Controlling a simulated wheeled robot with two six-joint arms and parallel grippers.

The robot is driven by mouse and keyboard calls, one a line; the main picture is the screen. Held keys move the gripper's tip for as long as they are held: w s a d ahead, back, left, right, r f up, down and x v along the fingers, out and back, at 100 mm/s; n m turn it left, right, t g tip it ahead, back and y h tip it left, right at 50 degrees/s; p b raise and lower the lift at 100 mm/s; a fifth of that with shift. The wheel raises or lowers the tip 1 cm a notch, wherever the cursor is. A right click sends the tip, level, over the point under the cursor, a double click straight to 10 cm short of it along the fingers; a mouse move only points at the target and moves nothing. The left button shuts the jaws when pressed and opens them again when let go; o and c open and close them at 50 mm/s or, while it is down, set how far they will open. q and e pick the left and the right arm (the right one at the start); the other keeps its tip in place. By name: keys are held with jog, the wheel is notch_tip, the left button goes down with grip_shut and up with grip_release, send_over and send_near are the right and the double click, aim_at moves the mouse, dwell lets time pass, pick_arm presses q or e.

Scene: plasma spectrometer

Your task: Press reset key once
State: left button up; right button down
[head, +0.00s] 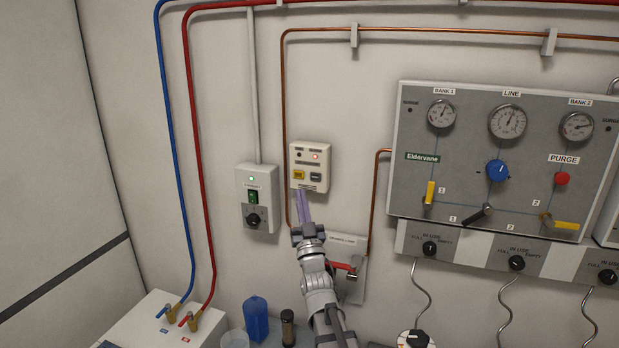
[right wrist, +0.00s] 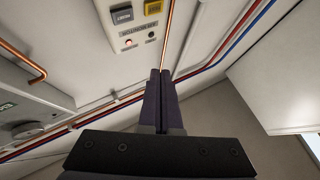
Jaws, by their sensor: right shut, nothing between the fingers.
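A small cream alarm box (head: 325,153) is fixed to the wall in the head view. It has a lit red lamp (head: 315,156), a yellow key (head: 298,174) and a dark grey key (head: 316,177). I cannot read which key is the reset key. The right wrist view shows the box (right wrist: 136,30) with the grey key (right wrist: 122,14) and the yellow key (right wrist: 153,7) near the top edge. My right gripper (head: 300,193) is shut and empty, its fingertips just below the box's lower left in the head view. I cannot tell whether they touch it. My left gripper is not in view.
A grey switch box (head: 257,182) with a green switch is left of the alarm box. A copper pipe (head: 284,120) runs close by the box's left side. A red-handled valve (head: 345,267) is right of my arm. A gauge panel (head: 470,155) fills the right.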

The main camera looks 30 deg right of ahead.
send_near(312, 174)
jog(key=shift+a+r+x, duration=0.1)
jog(key=shift+a+x, duration=0.05)
jog(key=shift+x, duration=0.7)
jog(key=shift+a+r+x, duration=0.15)
jog(key=shift+a+x, duration=0.05)
jog(key=shift+x, duration=0.65)
jog(key=shift+a+r+x, duration=0.1)
jog(key=shift+a+x, duration=0.05)
jog(key=shift+x, duration=0.75)
jog(key=shift+d, duration=0.15)
jog(key=shift+w+d, duration=0.2)
jog(key=shift+w+d, duration=0.25)
jog(key=shift+d, duration=0.05)
dwell(1.0)
jog(key=shift+s+a, duration=0.5)
jog(key=shift+a, duration=0.15)
dwell(0.3)
